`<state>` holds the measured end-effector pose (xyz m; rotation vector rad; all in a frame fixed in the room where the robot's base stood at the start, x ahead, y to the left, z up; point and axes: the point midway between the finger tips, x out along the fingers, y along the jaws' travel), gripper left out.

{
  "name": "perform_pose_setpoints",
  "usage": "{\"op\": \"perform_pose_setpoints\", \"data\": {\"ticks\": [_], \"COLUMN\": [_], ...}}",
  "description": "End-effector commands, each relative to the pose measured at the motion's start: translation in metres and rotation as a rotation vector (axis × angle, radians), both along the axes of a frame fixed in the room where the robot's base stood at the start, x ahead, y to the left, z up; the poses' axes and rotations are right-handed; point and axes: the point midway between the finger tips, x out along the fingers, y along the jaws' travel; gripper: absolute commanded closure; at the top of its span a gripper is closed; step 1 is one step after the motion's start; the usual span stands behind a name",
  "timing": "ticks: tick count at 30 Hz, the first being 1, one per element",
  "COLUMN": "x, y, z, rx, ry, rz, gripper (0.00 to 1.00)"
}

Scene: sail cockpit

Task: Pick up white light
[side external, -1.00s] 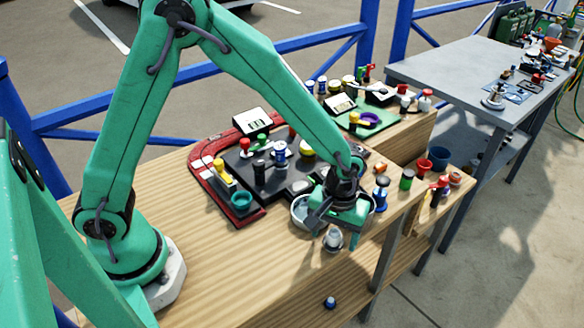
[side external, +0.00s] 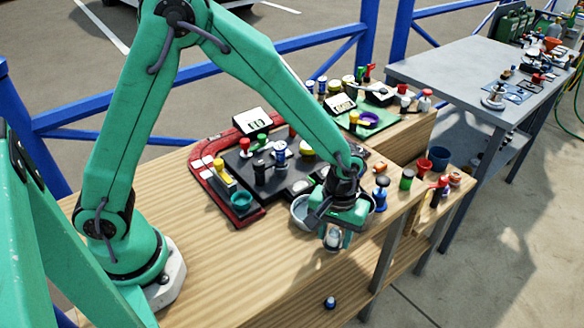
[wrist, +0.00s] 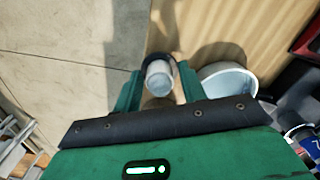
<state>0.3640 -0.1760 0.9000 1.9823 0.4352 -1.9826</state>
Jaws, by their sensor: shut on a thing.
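The white light (side external: 333,238) is a small pale cylinder with a dark ring around its base, near the front edge of the wooden table. My gripper (side external: 334,236) is over it, pointing down, with its fingers on either side of it. In the wrist view the white light (wrist: 159,78) sits between the green fingers of my gripper (wrist: 156,88), which is shut on it. I cannot tell whether its base is lifted off the table.
A pale bowl (wrist: 228,82) stands right beside the gripper. A dark panel (side external: 236,156) with a red border and several coloured knobs lies behind it. A blue knob (side external: 380,195) stands to the right. The table's front edge is close by.

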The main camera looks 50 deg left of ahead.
Motion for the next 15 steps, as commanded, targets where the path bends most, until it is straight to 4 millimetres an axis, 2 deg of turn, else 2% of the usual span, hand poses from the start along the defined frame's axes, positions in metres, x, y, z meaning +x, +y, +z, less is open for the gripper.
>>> {"op": "perform_pose_setpoints", "data": {"ticks": [8, 15], "x": [0.001, 0.001], "y": [0.0, 0.0], "z": [0.012, 0.044], "rx": [-0.002, -0.002], "ry": [-0.003, -0.004], "rz": [0.0, 0.0], "gripper": [0.81, 0.81]}}
